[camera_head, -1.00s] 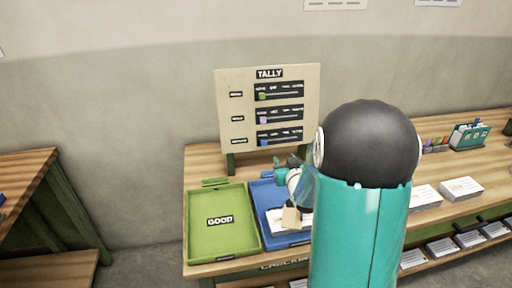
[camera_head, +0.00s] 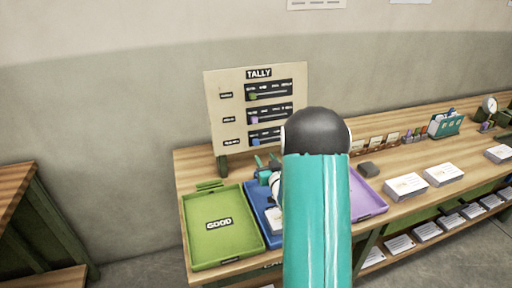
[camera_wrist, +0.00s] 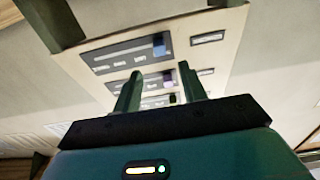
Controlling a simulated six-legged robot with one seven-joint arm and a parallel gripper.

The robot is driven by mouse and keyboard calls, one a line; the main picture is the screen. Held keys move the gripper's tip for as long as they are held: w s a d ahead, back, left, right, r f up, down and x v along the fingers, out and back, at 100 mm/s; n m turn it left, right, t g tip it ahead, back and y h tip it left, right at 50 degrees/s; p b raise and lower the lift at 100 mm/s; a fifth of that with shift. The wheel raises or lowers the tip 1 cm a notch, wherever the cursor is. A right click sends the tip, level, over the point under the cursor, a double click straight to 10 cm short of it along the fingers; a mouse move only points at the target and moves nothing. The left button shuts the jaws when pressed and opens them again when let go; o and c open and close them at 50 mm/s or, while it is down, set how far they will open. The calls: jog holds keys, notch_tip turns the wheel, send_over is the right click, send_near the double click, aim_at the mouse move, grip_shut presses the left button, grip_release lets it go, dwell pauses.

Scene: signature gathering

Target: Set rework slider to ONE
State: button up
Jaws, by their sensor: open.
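The tally board (camera_head: 226,112) stands upright at the back of the table, with three slider rows. Its knobs are green (camera_head: 253,97) on top, purple (camera_head: 254,119) in the middle and blue (camera_head: 256,142) at the bottom, all near the left ends of their tracks. Row labels are too small to read. My gripper (camera_head: 268,172) is below and in front of the board, partly hidden by my arm. In the wrist view the board is upside down; my open fingers (camera_wrist: 160,84) point at the middle row, and the blue knob (camera_wrist: 159,48) shows above. Contact cannot be told.
A green tray marked GOOD (camera_head: 221,242) and a blue tray (camera_head: 272,239) lie in front of the board. A purple tray (camera_head: 368,202) is partly behind my arm. Paper stacks (camera_head: 405,187) and a teal holder (camera_head: 446,124) stand to the right.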

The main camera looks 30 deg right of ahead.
aim_at(257, 144)
jog(key=x, duration=0.9)
jog(key=shift+d, duration=0.1)
grip_shut()
